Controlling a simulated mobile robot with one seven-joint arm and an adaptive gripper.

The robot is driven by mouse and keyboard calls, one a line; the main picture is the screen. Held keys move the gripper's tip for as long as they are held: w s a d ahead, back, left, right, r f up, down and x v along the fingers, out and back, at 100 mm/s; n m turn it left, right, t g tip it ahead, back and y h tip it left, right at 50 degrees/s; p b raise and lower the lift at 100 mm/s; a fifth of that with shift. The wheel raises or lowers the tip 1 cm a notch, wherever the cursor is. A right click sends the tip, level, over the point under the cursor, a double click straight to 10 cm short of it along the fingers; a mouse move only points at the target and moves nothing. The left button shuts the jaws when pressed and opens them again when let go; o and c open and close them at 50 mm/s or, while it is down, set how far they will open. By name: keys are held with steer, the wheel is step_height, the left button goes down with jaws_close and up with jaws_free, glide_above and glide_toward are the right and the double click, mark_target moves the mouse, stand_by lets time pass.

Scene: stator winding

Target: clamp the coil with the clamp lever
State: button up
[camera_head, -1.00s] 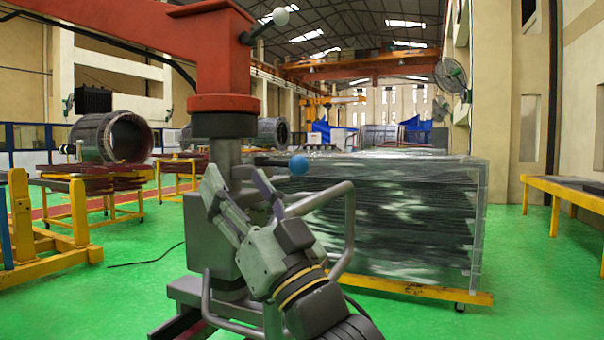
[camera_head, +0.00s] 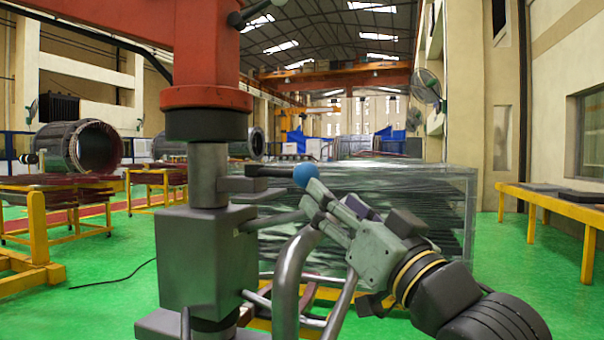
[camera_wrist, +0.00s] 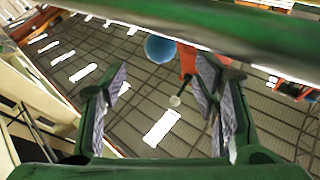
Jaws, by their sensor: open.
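A lever with a blue ball knob (camera_head: 305,175) sticks out to the right from the grey post below the red machine arm. I cannot tell for sure that it is the clamp lever. The blue ball also shows in the wrist view (camera_wrist: 160,48), beyond and above the space between the fingers. My gripper (camera_head: 315,202) is open and empty, just below and right of the ball in the head view, with its fingers pointing up and left. A gap shows between fingers and ball in the wrist view. I cannot make out a coil in the clamp.
The red machine arm (camera_head: 205,60) and a grey post (camera_head: 205,262) stand at left of centre. A bent grey tube handle (camera_head: 288,290) is close to my gripper. A clear-sided stack (camera_head: 450,215) is behind.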

mark_target(306, 174)
steer(key=p+x, duration=0.2)
steer(key=x, duration=0.7)
steer(key=shift+w+a+r, duration=0.1)
steer(key=shift+w+a, duration=0.05)
steer(key=shift+w, duration=0.05)
jaws_close()
stand_by(0.4)
